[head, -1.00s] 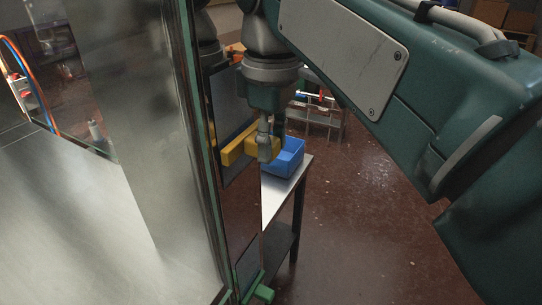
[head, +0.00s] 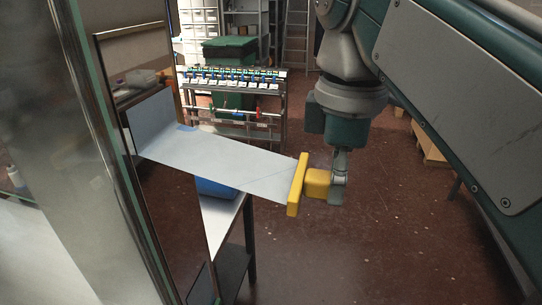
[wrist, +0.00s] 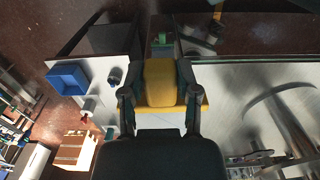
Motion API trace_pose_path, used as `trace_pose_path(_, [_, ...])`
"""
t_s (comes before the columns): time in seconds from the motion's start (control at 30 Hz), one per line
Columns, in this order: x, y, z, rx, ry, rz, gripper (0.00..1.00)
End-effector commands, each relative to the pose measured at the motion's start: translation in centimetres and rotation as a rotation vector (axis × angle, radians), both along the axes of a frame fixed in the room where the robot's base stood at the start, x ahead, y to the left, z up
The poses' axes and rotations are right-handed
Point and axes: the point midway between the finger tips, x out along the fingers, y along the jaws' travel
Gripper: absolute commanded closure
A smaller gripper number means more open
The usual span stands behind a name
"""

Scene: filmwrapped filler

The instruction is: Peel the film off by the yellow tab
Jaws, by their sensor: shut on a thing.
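The yellow tab (head: 299,185) is a bar with a block on its right side, and my gripper (head: 335,188) is shut on that block. The tab also fills the space between my fingers in the wrist view (wrist: 160,82). A pale film strip (head: 225,165) stretches from the tab leftward to the tall dark-framed panel (head: 112,75). The film's left end bends upward and still lies against the panel. The strip hangs free in the air between panel and tab. In the wrist view the film is mostly hidden behind my gripper.
A small table (head: 222,222) with a blue bin (head: 215,187) stands below the film, and the bin is partly covered by it. A rack with a row of small items (head: 235,80) and a green bin (head: 230,48) stand behind.

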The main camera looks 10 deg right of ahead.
Motion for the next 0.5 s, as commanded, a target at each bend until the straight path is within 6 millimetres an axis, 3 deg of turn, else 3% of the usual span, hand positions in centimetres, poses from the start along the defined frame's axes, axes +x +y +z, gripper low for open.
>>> trace_pose_path(0.23, [-0.8, -2.0, 0.0, -0.002, 0.001, -0.002, 0.99])
trace_pose_path(0.5, [0.7, -2.5, 0.7, -0.001, 0.002, -0.001, 0.99])
